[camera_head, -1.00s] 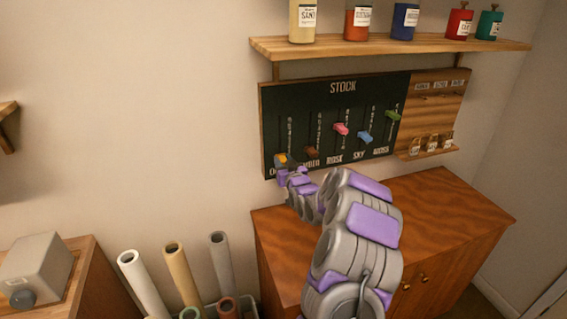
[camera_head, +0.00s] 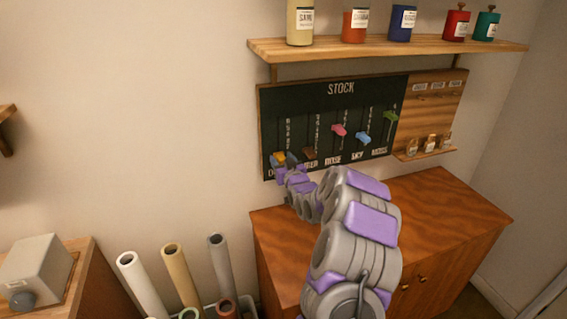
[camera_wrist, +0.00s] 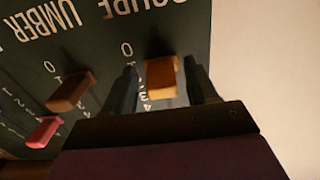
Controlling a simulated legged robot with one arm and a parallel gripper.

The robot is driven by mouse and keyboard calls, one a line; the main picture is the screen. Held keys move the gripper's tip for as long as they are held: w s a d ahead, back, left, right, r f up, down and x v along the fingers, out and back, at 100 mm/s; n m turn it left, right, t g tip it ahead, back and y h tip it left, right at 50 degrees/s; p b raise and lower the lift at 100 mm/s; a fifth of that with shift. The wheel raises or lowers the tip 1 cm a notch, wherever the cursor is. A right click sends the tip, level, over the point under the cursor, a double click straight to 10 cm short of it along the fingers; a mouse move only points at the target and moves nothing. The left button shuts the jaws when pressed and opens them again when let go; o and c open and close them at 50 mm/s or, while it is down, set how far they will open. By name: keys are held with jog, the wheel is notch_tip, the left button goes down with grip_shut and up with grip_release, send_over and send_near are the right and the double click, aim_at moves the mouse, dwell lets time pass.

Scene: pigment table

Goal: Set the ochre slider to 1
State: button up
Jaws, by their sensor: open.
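The ochre slider (camera_head: 279,158) is an orange-yellow knob low on the leftmost track of the dark STOCK board (camera_head: 335,100). In the wrist view the board appears upside down, with the ochre knob (camera_wrist: 161,77) between my two dark fingers. My gripper (camera_wrist: 161,88) is open, one finger on each side of the knob, with small gaps showing. It also shows in the head view (camera_head: 284,164) at the board's lower left corner. A 0 mark shows just beyond the knob; the knob hides part of the scale, so its exact setting is unclear.
The brown umber slider (camera_wrist: 72,91) is beside my gripper, with the pink slider (camera_head: 339,130), blue slider (camera_head: 363,138) and green slider (camera_head: 390,118) farther right. A shelf of bottles (camera_head: 390,47) is above. A wooden cabinet (camera_head: 440,210) stands below.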

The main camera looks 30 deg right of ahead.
jog(key=shift+s, duration=0.1)
jog(key=p+v, duration=0.2)
jog(key=v, duration=1.5)
jog(key=shift+f, duration=0.1)
